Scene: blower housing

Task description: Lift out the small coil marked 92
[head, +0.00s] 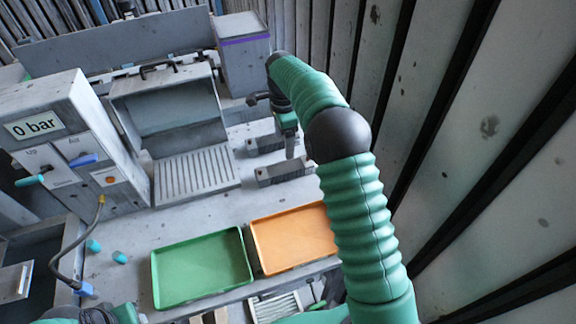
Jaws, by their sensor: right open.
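No coil with a readable 92 shows in the head view; any coil is too small to tell or hidden. My right arm reaches up from the lower right and bends down at the back of the bench. My right gripper (290,148) points down above two low grey blocks, one farther back (262,146) and one nearer (280,174). It is open, and I see nothing held in it. Whether it touches a block cannot be told. Green and dark parts at the bottom left edge may be my left arm; its gripper does not show.
A green tray (158,283) and an orange tray (262,261) lie empty on the front of the bench. A cabinet with a "0 bar" display (36,124) stands left, beside an open grey housing (168,108) with a ribbed plate (197,174). A slatted wall closes the right side.

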